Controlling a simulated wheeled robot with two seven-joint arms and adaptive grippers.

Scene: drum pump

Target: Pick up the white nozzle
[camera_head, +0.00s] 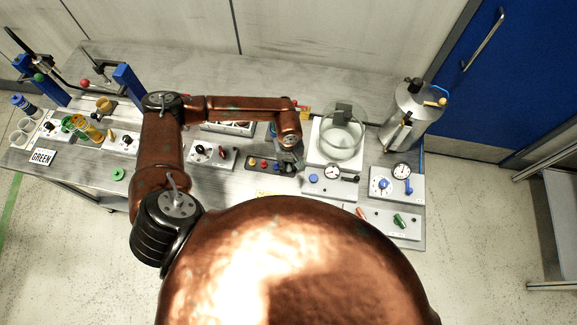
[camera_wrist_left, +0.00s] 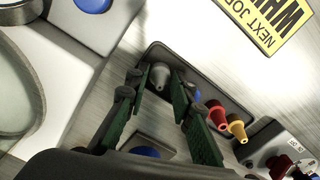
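The white nozzle (camera_wrist_left: 159,76) looks pale grey. In the left wrist view it stands in a dark tray (camera_wrist_left: 205,88), at the end away from the red nozzle (camera_wrist_left: 217,114) and the yellow nozzle (camera_wrist_left: 237,130). My left gripper (camera_wrist_left: 157,82) is open, with its green-padded fingers on either side of the white nozzle and a visible gap to it. In the head view my left gripper (camera_head: 290,160) is over the right end of the tray (camera_head: 256,167) and hides the white nozzle. My right gripper is in neither view.
A glass vessel (camera_head: 342,138) on a white base and a gauge box (camera_head: 330,181) stand to the right of my gripper. A knob box (camera_head: 209,154) stands left of the tray.

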